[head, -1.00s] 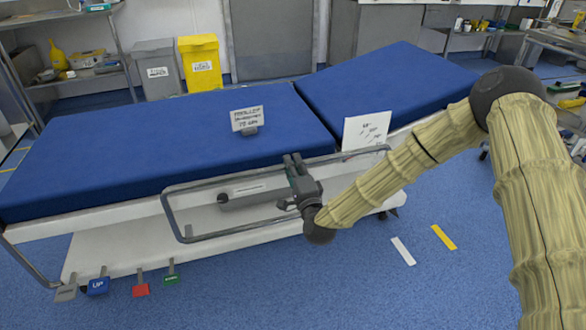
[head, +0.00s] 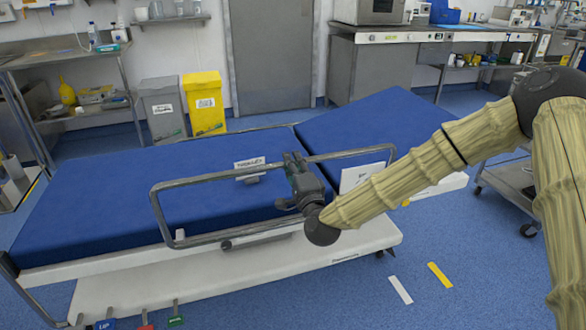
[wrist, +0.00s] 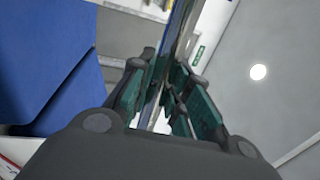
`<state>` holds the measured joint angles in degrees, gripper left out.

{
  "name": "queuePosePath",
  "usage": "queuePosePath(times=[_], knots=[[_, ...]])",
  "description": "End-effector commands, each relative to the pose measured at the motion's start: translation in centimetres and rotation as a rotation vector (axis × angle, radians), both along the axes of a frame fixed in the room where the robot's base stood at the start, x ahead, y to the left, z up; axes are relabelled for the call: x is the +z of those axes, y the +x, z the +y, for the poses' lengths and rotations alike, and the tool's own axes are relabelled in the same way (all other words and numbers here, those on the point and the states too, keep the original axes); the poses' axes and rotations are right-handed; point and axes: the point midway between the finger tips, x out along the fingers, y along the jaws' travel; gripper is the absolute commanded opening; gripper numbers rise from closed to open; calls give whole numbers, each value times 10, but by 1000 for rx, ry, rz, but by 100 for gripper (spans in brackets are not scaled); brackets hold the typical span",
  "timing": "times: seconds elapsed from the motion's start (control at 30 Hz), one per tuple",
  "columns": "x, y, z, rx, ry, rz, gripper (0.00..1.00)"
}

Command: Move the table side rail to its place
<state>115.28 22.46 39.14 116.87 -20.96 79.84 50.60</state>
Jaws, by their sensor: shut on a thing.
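The table side rail (head: 158,213) is a grey tube frame, upright along the near long side of the operating table (head: 100,205), which has blue mattress sections. Its top bar stands above the mattress in the head view. My gripper (head: 297,172) is shut on the rail near the middle of its length. In the wrist view, the green-padded fingers (wrist: 160,100) close on both sides of the rail tube (wrist: 184,28). A grey bar (head: 262,240) shows on the table's near side, below the rail. Whether the rail touches it I cannot tell.
A white card (head: 355,177) is right of my gripper. Coloured foot pedals (head: 145,326) are at the lower left. A grey trolley (head: 510,180) stands at the right.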

Motion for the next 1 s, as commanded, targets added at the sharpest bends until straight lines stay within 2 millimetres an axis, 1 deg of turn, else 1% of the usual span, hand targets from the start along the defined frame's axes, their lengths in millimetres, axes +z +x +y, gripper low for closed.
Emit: queuePosePath(times=[0.03, 0.37, 0.4, 0.47, 0.5, 0.83, 0.93, 1.0], knots=[[5, 1, -1, -2, 2, -6, 0], [8, 2, -1, -3, 4, -9, 0], [8, 2, -1, -3, 4, -10, 22], [8, 2, -1, -2, 4, -10, 33], [8, 1, 0, -2, 3, -9, 40], [4, 1, 1, 0, 0, -3, 41], [2, -4, -1, 0, 0, -2, 41], [0, -10, -3, 1, -1, -1, 41]])
